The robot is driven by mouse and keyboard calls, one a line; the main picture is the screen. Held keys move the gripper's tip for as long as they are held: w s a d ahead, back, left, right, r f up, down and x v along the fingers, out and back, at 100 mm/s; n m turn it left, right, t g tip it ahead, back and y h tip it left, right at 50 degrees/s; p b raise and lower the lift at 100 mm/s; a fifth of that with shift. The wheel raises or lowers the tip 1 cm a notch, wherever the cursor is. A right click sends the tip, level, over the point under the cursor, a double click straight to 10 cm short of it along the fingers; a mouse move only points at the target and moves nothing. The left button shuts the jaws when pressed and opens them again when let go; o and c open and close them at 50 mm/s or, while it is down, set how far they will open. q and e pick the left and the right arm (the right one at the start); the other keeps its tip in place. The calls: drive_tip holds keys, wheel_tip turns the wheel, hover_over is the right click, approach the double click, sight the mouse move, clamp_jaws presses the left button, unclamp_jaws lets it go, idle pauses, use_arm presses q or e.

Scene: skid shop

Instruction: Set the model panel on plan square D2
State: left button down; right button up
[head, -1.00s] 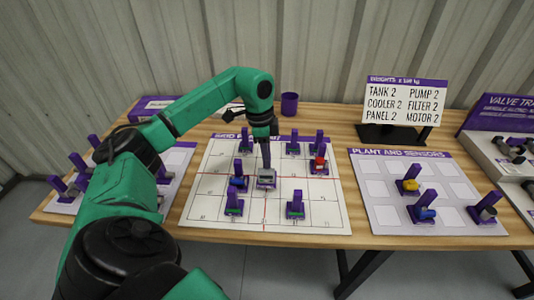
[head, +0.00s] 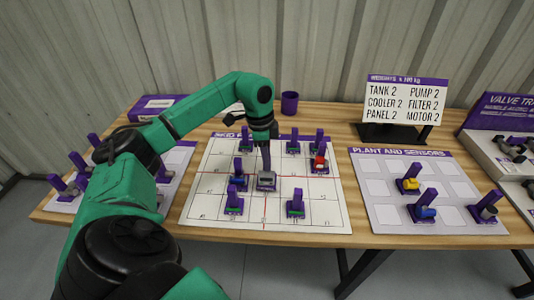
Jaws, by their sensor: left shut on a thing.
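My left gripper (head: 266,142) reaches down over the middle of the white plan board (head: 325,217). It is shut on the upright purple handle of the model panel (head: 266,180), a small grey block. The panel is upright near the crossing of the board's red lines. I cannot tell whether its base touches the board. The square labels are too small to read, so I cannot tell which square is D2. My right gripper is not in view.
A model with a blue part (head: 239,181) stands close left of the panel. A red one (head: 319,161) stands to the right, and two green-based ones (head: 234,205) (head: 296,207) stand in front. The plant and sensors board (head: 385,215) lies right. A purple cup (head: 289,103) stands behind.

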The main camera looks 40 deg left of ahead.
use_arm(q)
drive_tip(key=shift+f+b, duration=0.35)
drive_tip(key=shift+f, duration=0.35)
drive_tip(key=c, duration=0.6)
unclamp_jaws()
drive_tip(key=shift+r, duration=0.15)
drive_tip(key=shift+r+p, duration=0.5)
drive_tip(key=shift+p, duration=0.25)
wheel_tip(320, 180, up, 7)
drive_tip(key=p, duration=0.7)
drive_tip(key=shift+r, duration=0.1)
